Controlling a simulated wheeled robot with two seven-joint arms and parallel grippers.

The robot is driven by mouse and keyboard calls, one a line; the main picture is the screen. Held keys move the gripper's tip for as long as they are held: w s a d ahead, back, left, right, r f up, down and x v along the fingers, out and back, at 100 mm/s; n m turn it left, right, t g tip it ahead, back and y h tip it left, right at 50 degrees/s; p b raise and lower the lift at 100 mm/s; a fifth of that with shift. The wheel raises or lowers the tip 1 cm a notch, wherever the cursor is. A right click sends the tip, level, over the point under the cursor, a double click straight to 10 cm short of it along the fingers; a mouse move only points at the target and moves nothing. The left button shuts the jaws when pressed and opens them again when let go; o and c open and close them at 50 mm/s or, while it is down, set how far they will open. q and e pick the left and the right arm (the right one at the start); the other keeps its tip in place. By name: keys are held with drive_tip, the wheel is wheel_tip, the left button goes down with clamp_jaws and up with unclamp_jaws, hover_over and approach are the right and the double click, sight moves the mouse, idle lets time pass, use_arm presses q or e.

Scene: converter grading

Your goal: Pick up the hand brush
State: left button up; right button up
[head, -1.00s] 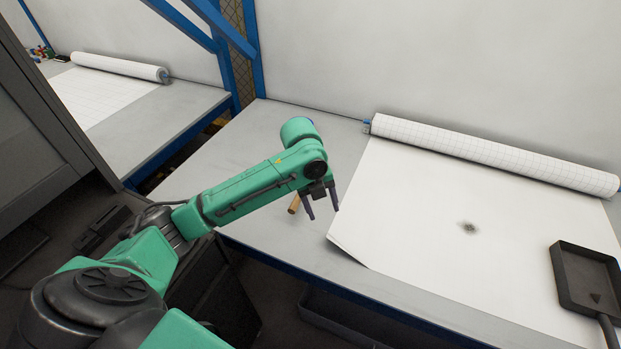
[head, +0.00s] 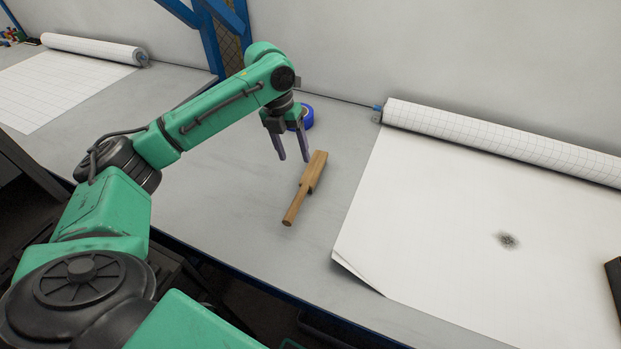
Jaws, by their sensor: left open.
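The hand brush (head: 307,183) has a wooden body and handle and lies on the grey worktable, left of the paper sheet. Its handle points toward the table's front edge. Its bristles are mostly hidden beneath it. My left gripper (head: 292,158) is open and empty, with its fingers pointing down above the table, just behind and left of the brush's wide end. It appears apart from the brush. My right gripper is not in view.
A blue tape roll (head: 307,117) sits behind my left gripper. A white paper sheet (head: 430,220) with a dark dust patch (head: 507,240) covers the right side, below a paper roll (head: 500,142). A dark dustpan edge (head: 614,278) shows at far right. Grey table (head: 240,215) around the brush is clear.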

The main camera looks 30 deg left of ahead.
sight(304, 185)
use_arm(q)
drive_tip(key=f+p, duration=0.1)
drive_tip(key=f, duration=0.3)
drive_tip(key=d+f+p, duration=0.1)
drive_tip(key=f, duration=0.3)
drive_tip(key=w+d+f+p, duration=0.1)
drive_tip(key=f, duration=0.4)
drive_tip(key=shift+d, duration=0.2)
drive_tip(key=shift+w+f, duration=0.1)
drive_tip(key=shift+f, duration=0.3)
drive_tip(key=shift+r, duration=0.1)
clamp_jaws()
